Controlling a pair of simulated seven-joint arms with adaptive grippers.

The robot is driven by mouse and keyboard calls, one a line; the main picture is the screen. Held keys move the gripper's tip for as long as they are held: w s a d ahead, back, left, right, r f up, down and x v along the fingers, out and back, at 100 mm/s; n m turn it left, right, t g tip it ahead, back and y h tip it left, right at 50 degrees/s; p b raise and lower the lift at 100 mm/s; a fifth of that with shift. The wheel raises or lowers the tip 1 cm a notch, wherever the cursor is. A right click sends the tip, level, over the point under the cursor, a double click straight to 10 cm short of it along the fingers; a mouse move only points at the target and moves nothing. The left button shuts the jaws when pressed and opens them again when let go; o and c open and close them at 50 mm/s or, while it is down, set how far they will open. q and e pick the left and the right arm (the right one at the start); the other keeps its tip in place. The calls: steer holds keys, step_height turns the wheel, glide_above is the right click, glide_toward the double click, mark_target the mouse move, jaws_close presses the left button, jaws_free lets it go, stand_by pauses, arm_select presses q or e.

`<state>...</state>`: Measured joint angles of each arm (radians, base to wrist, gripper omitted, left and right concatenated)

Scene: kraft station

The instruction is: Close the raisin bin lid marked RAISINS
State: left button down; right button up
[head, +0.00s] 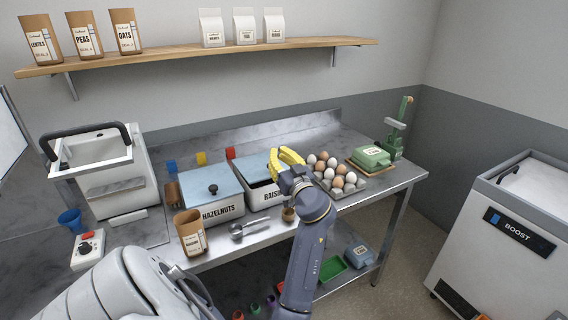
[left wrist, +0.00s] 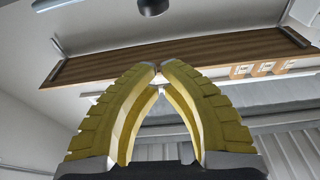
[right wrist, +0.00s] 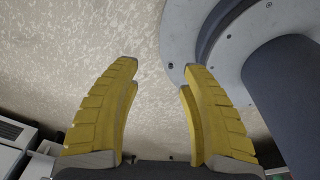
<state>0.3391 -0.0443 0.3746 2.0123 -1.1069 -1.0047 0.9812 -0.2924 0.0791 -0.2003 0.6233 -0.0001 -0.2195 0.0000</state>
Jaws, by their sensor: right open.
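The raisin bin (head: 266,196) stands on the steel counter with its label partly hidden by my left arm. Its pale blue lid (head: 251,167) shows at the back, and a dark gap shows between the lid and the front rim, so it does not look flat shut. My left gripper (head: 285,157) is over the right side of the bin, hiding part of the lid; I cannot tell whether it touches. In the left wrist view its yellow fingertips (left wrist: 158,68) meet with nothing visible between them. My right gripper (right wrist: 160,78) is open and empty, above the floor.
The closed hazelnuts bin (head: 222,212) is directly left of the raisin bin. A wooden shelf (head: 180,53) hangs above.

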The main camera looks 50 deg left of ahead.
arm_select(q)
steer(key=x, duration=0.3)
steer(key=shift+r, duration=0.1)
steer(key=shift+w+a+f, duration=0.1)
steer(key=shift+a+f, duration=0.25)
steer(key=shift+f, duration=0.45)
steer(key=shift+d+f, duration=0.15)
steer(key=shift+f, duration=1)
